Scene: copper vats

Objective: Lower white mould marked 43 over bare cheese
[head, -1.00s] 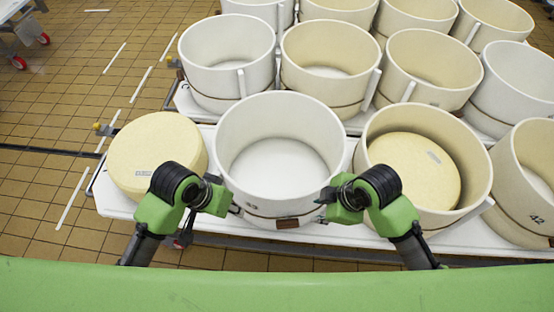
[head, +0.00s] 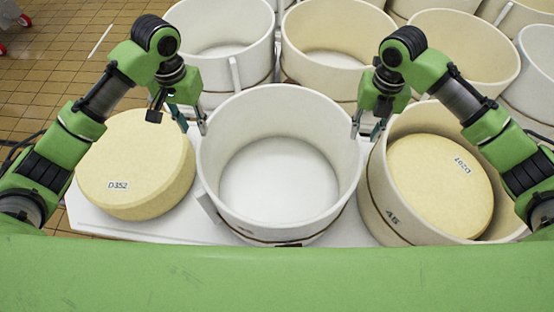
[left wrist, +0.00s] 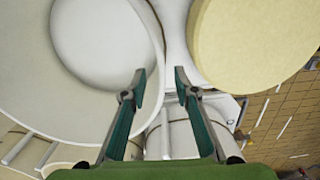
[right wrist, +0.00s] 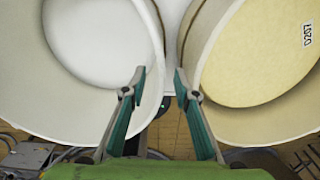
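The white mould (head: 280,215) stands empty on the white table in the middle of the head view; its number is not readable now. The bare cheese (head: 135,165), labelled D352, lies to its left, without a mould around it. My left gripper (head: 193,124) is open at the mould's left side, between it and the cheese. In the left wrist view its fingers (left wrist: 160,76) straddle the mould's wall edge in the picture. My right gripper (head: 365,132) is open at the mould's right side. In the right wrist view its fingers (right wrist: 160,76) are apart, near the rim. Neither visibly grips anything.
A cream mould (head: 382,205) holding a cheese (head: 440,185) labelled D207 stands close on the right. More moulds, including a white one (head: 225,45) and a cream one (head: 335,40), stand behind. Tiled floor (head: 50,90) is open at the left.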

